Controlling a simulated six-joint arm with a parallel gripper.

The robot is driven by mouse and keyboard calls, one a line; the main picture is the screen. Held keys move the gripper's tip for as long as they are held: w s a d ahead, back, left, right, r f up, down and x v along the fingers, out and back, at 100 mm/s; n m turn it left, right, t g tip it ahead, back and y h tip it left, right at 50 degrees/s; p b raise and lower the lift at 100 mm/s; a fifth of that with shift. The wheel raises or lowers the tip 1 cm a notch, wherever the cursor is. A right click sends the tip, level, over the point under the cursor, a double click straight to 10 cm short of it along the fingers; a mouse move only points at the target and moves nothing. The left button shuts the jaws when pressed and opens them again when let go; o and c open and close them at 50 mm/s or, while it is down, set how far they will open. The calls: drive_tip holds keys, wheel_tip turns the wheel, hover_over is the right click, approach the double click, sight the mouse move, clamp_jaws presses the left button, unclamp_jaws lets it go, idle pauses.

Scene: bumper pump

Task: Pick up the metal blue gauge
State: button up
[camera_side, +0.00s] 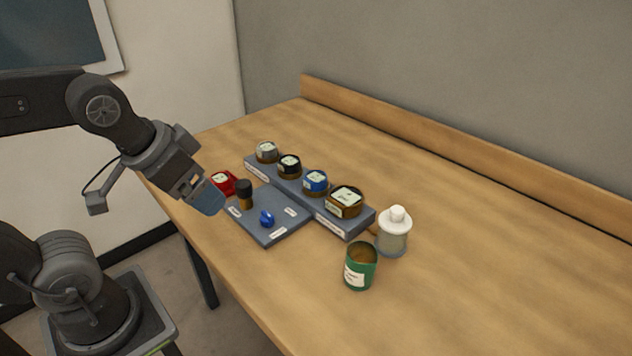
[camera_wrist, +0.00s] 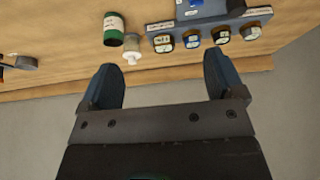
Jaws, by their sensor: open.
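The blue gauge (camera_side: 315,181), round with a pale label, sits on a raised blue-grey rack (camera_side: 357,222) between a black gauge (camera_side: 289,165) and a larger brown gauge (camera_side: 345,201). In the wrist view the blue gauge (camera_wrist: 192,40) is in the same row, beyond my fingers. My gripper (camera_side: 208,197) is to the left of the rack, near the table's left edge and apart from the gauges. The wrist view shows my gripper (camera_wrist: 162,80) with its two fingers wide apart and nothing between them.
A grey gauge (camera_side: 266,151) ends the row. A flat plate (camera_side: 270,236) in front holds a small blue piece (camera_side: 267,219) and a dark knob (camera_side: 245,193); a red item (camera_side: 223,182) is nearby. A green can (camera_side: 360,268) and white-capped bottle (camera_side: 394,232) stand right. The right table is clear.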

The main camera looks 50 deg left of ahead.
drive_tip(key=w+r+m+g, duration=0.1)
drive_tip(key=w+r+m, duration=0.2)
drive_tip(key=w, duration=0.4)
drive_tip(key=m+g, duration=0.5)
drive_tip(key=m, duration=0.5)
hover_over(315, 176)
wheel_tip(315, 176, down, 8)
drive_tip(key=f, duration=0.8)
drive_tip(key=shift+w+d, duration=0.1)
drive_tip(key=shift+d, duration=0.15)
drive_tip(key=shift+a+f, duration=0.15)
drive_tip(key=shift+f, duration=1.15)
drive_tip(key=shift+a+f, duration=0.15)
drive_tip(key=shift+f, duration=1.1)
drive_tip(key=shift+c, duration=0.3)
